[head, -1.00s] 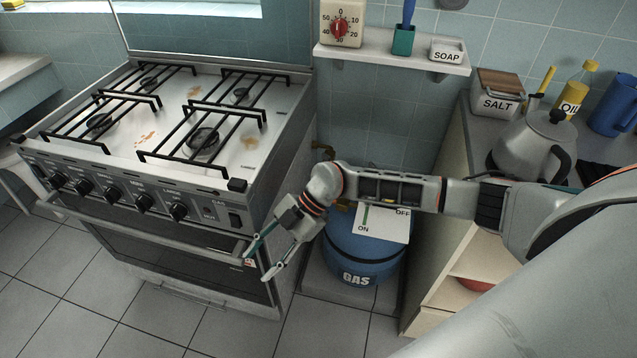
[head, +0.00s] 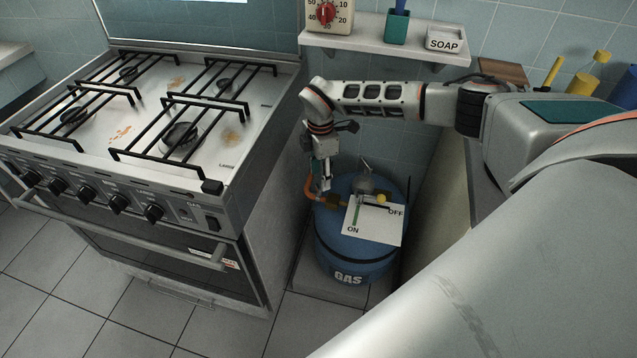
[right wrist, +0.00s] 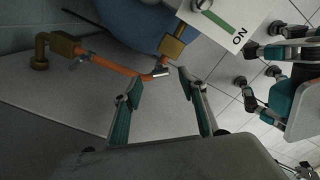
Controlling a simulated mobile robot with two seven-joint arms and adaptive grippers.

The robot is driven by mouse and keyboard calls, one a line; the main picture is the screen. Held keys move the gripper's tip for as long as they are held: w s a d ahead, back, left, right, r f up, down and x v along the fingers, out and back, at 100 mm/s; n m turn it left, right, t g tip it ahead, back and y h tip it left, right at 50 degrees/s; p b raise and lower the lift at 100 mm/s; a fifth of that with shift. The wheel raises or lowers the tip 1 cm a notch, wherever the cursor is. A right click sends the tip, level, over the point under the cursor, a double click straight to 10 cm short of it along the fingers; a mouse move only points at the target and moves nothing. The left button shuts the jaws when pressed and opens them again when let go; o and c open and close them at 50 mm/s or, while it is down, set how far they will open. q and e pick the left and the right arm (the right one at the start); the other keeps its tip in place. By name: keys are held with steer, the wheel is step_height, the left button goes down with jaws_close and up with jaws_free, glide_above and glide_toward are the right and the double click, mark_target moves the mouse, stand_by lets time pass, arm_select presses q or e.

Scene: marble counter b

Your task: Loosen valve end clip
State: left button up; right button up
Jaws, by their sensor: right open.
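The orange hose (right wrist: 118,70) runs from a brass wall fitting (right wrist: 62,45) to the brass valve outlet (right wrist: 175,46) on the blue gas bottle (head: 355,245). A small silver clip (right wrist: 161,72) sits around the hose's valve end. Another clip (right wrist: 82,55) is at the wall end. My right gripper (head: 322,184) points down beside the bottle, over the hose. In the right wrist view its two fingers (right wrist: 160,88) are apart and empty. The valve-end clip appears between and just beyond the tips; contact is not visible.
The stove (head: 200,180) stands close at left of the bottle. A white ON/OFF plate (head: 375,226) and a yellow-ended lever (head: 383,198) are on the bottle top. A cabinet (head: 430,205) stands at right. A wall shelf (head: 385,44) is above.

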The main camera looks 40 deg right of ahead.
mark_target(318, 191)
steer(key=shift+f+b, duration=0.35)
steer(key=shift+f, duration=1.65)
steer(key=c, duration=1.1)
